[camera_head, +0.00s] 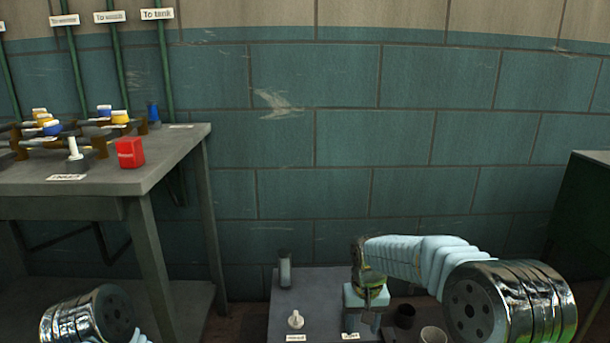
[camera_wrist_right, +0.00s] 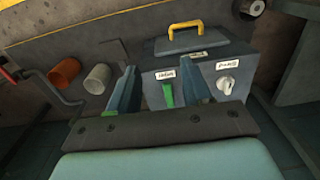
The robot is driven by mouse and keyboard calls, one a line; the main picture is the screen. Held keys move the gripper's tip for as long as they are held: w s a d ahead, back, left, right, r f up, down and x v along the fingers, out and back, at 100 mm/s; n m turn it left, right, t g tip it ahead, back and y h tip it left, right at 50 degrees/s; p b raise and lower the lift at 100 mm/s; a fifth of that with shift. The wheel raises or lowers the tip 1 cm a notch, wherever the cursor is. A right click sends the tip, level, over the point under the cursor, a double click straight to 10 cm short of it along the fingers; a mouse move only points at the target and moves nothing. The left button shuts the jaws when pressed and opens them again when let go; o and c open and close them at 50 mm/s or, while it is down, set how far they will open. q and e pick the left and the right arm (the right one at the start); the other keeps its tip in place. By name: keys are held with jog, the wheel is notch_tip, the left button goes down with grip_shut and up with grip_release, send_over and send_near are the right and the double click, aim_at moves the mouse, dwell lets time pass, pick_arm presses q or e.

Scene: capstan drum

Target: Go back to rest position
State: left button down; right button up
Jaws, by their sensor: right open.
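My right gripper (camera_head: 362,322) is low in the head view, pointing down over a grey box (camera_head: 315,285). In the right wrist view my right gripper (camera_wrist_right: 160,88) has its two fingers apart. A green lever (camera_wrist_right: 168,94) on the front of the box (camera_wrist_right: 228,68) shows between the fingers, with no finger seen closed on it. A white knob (camera_wrist_right: 226,86) is to the right of the lever and also shows in the head view (camera_head: 295,320). My left arm enters at the bottom left of the head view, but its gripper is out of frame.
A grey bench (camera_head: 180,150) at left carries valves with yellow and blue knobs and a red block (camera_head: 130,152). A yellow handle (camera_wrist_right: 186,36) tops the box. A dark cabinet (camera_head: 580,210) stands far right.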

jog(key=s+f+y+p, duration=0.1)
jog(key=s+f+p, duration=0.1)
jog(key=s+f, duration=0.45)
jog(key=s+f+y+p, duration=0.1)
jog(key=s+f+p, duration=0.15)
jog(key=f, duration=0.75)
jog(key=s+a+f+m+y+p, duration=0.1)
jog(key=s+f+m+y+p, duration=0.1)
jog(key=s, duration=1.3)
jog(key=shift+a+f+t, duration=0.2)
jog(key=shift+f+t, duration=0.2)
jog(key=shift+f, duration=0.3)
jog(key=shift+s, duration=0.1)
